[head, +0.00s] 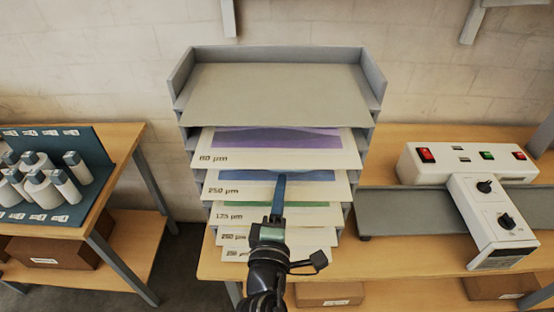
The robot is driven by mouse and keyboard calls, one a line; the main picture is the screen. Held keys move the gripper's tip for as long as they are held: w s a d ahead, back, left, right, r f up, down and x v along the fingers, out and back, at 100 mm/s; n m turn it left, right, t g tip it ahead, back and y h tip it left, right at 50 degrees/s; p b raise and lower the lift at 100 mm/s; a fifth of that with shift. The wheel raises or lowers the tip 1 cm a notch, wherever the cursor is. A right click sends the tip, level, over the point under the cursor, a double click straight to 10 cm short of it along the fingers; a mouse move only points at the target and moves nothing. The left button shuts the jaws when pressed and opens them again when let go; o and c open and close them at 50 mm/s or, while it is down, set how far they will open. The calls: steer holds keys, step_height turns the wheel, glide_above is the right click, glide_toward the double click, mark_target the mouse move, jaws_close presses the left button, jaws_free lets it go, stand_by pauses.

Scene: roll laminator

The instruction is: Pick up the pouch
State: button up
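A grey stack of letter trays (278,97) stands on the wooden table, with pouch sheets sticking out of the lower trays. The upper sheet (285,160) has a purple band and a label that seems to read 80 µm. Below it is a sheet marked 250 µm (230,187) with a blue band, then one marked 125 µm (235,214) with a green band. More sheets (232,238) lie lower. My gripper (281,178) points at the stack, its tip over the blue-banded sheet. The fingers overlap in this view; I cannot tell whether they touch or hold a sheet.
A white laminator (490,215) with switches and knobs stands on the right, over a long grey bed (405,208). A side table (110,200) at the left carries white rollers or bottles (40,185). Cardboard boxes (328,292) sit below. The top tray is empty.

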jaws_close()
stand_by(1.4)
